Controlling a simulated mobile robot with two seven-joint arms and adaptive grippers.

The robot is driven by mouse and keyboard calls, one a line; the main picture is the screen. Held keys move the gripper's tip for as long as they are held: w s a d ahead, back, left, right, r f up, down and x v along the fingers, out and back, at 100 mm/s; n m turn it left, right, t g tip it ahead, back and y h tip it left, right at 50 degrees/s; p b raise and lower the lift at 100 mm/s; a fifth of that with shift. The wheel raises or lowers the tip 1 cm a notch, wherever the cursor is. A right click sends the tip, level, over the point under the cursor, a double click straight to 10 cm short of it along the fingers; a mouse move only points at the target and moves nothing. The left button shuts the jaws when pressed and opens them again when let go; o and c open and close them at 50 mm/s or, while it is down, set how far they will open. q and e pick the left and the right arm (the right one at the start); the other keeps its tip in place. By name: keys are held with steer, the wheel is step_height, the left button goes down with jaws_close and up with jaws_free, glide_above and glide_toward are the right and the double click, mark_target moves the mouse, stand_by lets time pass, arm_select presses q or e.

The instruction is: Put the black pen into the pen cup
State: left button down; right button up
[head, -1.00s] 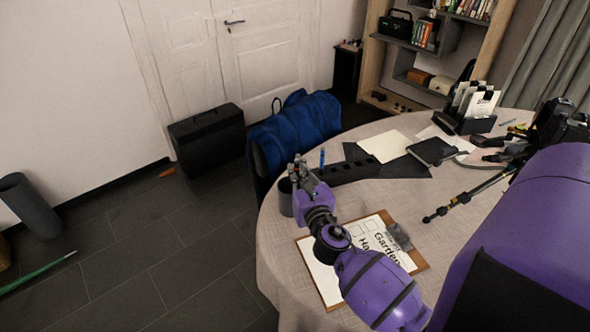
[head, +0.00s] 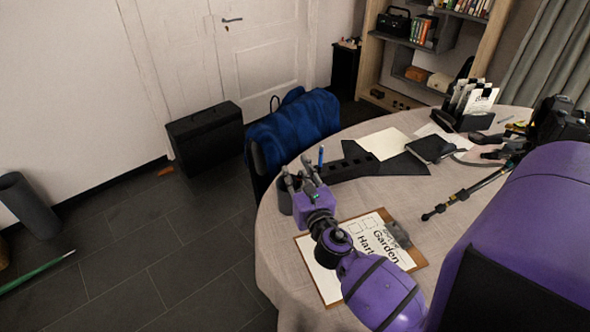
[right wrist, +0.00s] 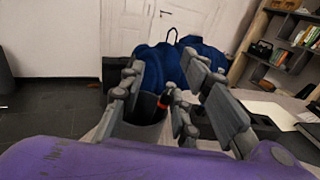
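The dark grey pen cup (head: 285,198) stands at the table's left edge, partly hidden by my right gripper. My right gripper (head: 298,174) is over the cup with its fingers spread apart. In the right wrist view the cup (right wrist: 138,128) is between and below the open fingers. A dark pen with an orange band (right wrist: 163,101) shows at the cup's right rim, between the fingers and not gripped. It seems to lean inside the cup; its lower part is hidden. My left gripper is not in view.
A black organiser (head: 352,166) with a blue pen (head: 321,156) stands just behind the gripper. A clipboard (head: 330,284) lies under my right arm. A notebook (head: 430,149), a paper holder (head: 466,121) and a tripod leg (head: 462,197) are farther right. A chair with a blue jacket (head: 292,128) is behind the table.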

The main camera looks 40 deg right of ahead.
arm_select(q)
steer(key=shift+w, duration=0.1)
arm_select(e)
steer(key=v, duration=1)
steer(key=shift+s, duration=0.3)
steer(key=shift+a, duration=0.1)
